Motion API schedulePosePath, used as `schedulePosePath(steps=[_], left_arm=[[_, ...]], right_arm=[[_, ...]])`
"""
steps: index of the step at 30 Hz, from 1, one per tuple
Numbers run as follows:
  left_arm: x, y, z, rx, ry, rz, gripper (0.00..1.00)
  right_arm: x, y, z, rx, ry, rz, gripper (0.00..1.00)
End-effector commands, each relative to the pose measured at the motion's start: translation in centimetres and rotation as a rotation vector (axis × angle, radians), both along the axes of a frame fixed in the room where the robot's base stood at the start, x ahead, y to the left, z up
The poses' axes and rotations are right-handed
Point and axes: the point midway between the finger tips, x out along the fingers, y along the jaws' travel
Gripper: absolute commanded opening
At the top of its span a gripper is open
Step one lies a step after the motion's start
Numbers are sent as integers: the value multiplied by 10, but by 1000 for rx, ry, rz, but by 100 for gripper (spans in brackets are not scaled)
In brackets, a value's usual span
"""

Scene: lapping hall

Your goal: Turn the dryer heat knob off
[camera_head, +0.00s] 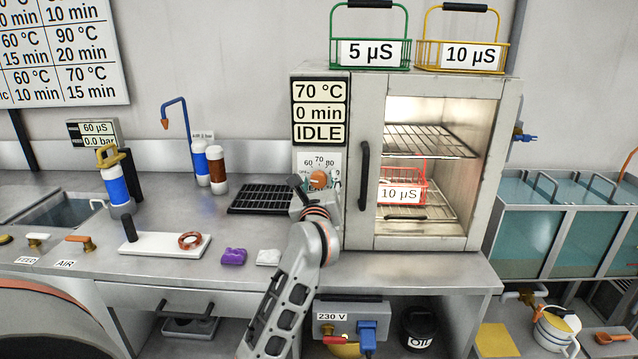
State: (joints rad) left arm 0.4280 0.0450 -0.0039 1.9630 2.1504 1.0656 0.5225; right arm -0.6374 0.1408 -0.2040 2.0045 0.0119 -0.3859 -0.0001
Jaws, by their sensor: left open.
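The dryer (490,88) stands on the bench with its glass door shut and its inside lit. Its heat knob (319,179) is orange and sits on a small dial plate marked 60, 70 and 80, below the display (320,112) reading 70 °C, 0 min, IDLE. The knob's pointer appears to be near 70, but its exact angle is too small to tell. My left gripper (297,189) is open just left of and slightly below the knob, and its wrist hides the lower part of the dial plate. I cannot tell whether it touches the knob. My right gripper is not in view.
A red basket (400,194) labelled 10 µS is inside the dryer. The dryer's dark door handle (364,176) stands out right of the knob. A black rack (262,198) lies left of my gripper. Green and yellow baskets stand on the dryer. Water tanks (540,240) are at right.

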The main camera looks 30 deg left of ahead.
Motion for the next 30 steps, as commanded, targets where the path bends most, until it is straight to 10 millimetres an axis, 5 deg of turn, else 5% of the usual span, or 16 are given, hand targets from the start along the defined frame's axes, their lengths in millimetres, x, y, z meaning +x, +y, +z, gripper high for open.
schedulePosePath(steps=[7, 21, 30], left_arm=[[-9, -6, 0, 0, 0, -1, 45], [-85, -52, 0, -2, 0, -1, 45], [-103, -63, 0, 0, 0, 0, 45]], right_arm=[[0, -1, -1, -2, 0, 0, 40], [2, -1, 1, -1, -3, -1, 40], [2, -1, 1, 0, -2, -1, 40]])
